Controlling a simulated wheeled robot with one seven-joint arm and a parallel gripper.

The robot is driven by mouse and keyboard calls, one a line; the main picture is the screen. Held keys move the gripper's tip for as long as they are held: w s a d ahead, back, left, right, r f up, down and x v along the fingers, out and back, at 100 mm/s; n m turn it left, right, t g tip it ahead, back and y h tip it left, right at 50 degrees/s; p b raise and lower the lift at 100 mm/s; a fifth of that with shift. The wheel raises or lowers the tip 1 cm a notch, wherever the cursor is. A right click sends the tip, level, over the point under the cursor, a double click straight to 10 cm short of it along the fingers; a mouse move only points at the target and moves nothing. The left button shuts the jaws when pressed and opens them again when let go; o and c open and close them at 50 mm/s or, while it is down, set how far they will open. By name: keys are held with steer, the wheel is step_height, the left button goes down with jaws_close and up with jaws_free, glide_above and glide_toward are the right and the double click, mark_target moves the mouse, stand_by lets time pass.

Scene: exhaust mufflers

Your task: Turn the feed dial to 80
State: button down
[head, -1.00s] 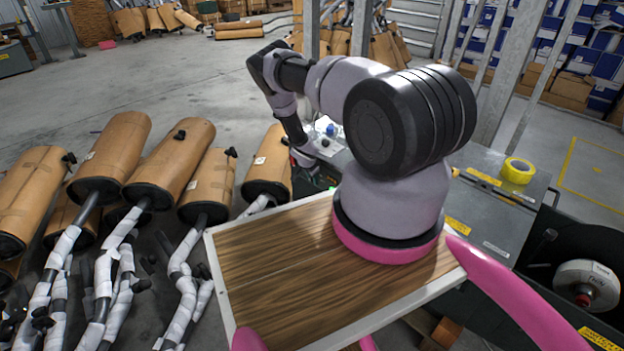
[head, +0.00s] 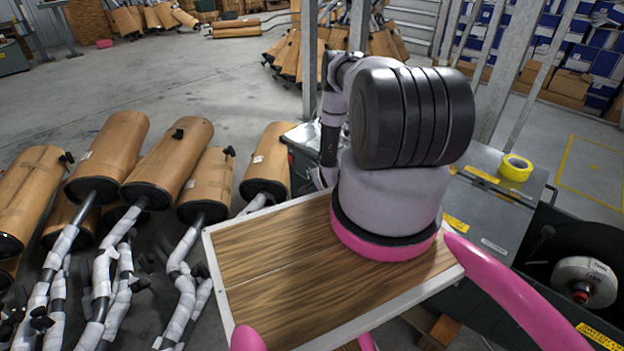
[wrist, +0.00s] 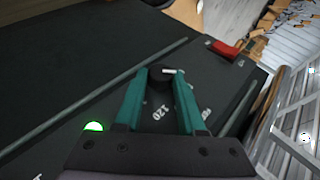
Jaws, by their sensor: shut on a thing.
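The feed dial (wrist: 157,80) is a small black knob with a white pointer line, on a dark panel in the wrist view. The pointer lies toward the right of the picture. A white "120" (wrist: 161,112) is printed beside the dial, between my fingers; other white marks lie to the right, too blurred to read. My gripper (wrist: 160,74) has green fingers, shut on the dial from both sides. In the head view my own arm hides the dial and the gripper.
On the panel are a lit green lamp (wrist: 93,127) at left and a red switch (wrist: 224,48) at upper right. In the head view, yellow tape (head: 516,168) lies on the grey bench (head: 480,205). Wrapped mufflers (head: 168,162) stand at left.

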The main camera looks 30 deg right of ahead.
stand_by(0.4)
steer(key=c, duration=0.5)
jaws_free()
steer(key=v, duration=1)
steer(key=shift+s, duration=0.35)
steer(key=shift+r, duration=0.1)
